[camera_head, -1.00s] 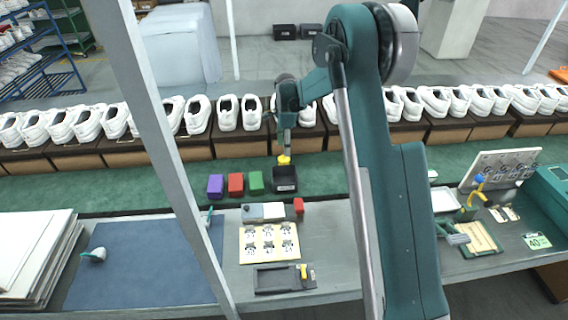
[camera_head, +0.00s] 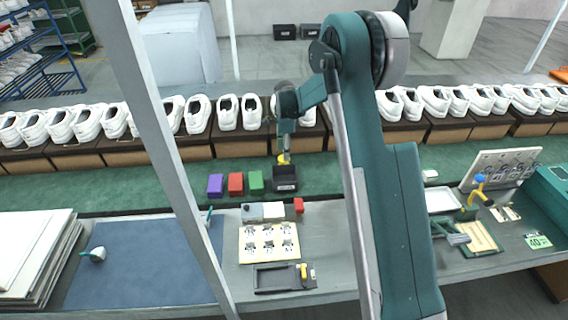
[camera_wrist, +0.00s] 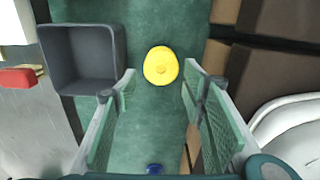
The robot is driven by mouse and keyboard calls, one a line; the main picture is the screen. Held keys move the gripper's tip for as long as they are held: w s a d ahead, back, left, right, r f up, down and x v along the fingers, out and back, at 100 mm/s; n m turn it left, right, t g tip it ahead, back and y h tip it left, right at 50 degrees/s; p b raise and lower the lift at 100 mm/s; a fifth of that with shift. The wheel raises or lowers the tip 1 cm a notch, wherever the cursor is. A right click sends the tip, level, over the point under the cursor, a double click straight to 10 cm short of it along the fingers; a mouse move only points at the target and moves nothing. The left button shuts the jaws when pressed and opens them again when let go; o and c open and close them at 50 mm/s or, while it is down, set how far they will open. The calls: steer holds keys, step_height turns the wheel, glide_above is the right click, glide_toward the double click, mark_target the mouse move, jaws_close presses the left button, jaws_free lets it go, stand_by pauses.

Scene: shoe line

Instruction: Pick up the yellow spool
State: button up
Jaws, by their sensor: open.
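The yellow spool (camera_head: 282,160) sits on the green surface behind the black bin (camera_head: 285,182), partly hidden by my gripper in the head view. In the wrist view the spool (camera_wrist: 160,66) shows its round top, centred ahead of the gap between the fingers. My gripper (camera_wrist: 160,82) is open and empty, with one finger pad on each side of that gap. I cannot tell how far the fingertips are from the spool.
The black bin (camera_wrist: 82,62) lies close to the left finger in the wrist view. Brown boxes with white shoes (camera_head: 228,114) line the back. Purple (camera_head: 215,185), red (camera_head: 236,184) and green (camera_head: 256,182) blocks stand left of the bin. A blue item (camera_wrist: 155,169) shows between the fingers.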

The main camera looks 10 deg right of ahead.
steer(key=shift+f, duration=0.1)
steer(key=shift+w+f+b, duration=0.1)
steer(key=shift+f+b, duration=0.35)
steer(key=shift+f, duration=2.05)
steer(key=shift+c, duration=0.2)
steer(key=c, duration=0.6)
